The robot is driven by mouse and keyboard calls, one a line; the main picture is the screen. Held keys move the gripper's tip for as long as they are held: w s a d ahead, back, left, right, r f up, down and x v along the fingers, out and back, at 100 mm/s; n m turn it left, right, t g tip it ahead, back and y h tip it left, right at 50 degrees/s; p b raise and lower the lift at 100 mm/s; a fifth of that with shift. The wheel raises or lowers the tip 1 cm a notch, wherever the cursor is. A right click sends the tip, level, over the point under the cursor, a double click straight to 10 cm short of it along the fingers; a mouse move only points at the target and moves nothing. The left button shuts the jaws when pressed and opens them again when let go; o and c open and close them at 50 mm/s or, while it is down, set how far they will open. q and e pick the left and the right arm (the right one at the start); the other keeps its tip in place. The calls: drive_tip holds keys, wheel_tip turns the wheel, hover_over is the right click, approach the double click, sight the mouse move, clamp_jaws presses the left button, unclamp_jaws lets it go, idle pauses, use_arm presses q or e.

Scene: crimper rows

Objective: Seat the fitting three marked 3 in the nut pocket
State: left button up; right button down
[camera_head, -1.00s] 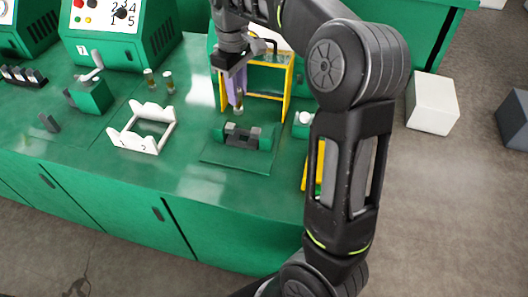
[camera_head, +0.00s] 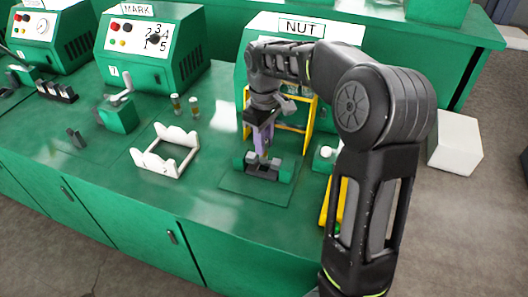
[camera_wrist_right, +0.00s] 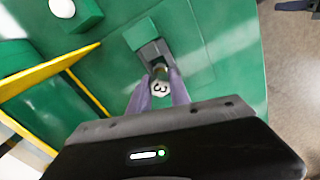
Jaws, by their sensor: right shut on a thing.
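My right gripper (camera_head: 262,148) points down with its purple fingers over the green-and-grey nut pocket fixture (camera_head: 284,172) in front of the NUT machine. In the right wrist view the fingers (camera_wrist_right: 158,92) are shut on fitting three (camera_wrist_right: 160,87), whose white end shows the mark 3. The fitting's lower end is at the grey jaws of the nut pocket (camera_wrist_right: 151,50), but I cannot tell whether it is seated. In the head view the fingers hide the fitting. My left gripper is not in view.
A yellow frame (camera_head: 309,112) stands close behind my right gripper. A green block with a white knob (camera_head: 325,153) is to the right. A white rack (camera_head: 150,165) and two small fittings (camera_head: 177,103) are to the left.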

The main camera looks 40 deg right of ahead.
sight(264, 157)
drive_tip(key=shift+f, duration=1.85)
drive_tip(key=shift+f, duration=0.15)
drive_tip(key=c, duration=1.2)
unclamp_jaws()
wheel_tip(264, 157, up, 12)
drive_tip(key=shift+r, duration=0.2)
drive_tip(key=shift+s+f, duration=0.1)
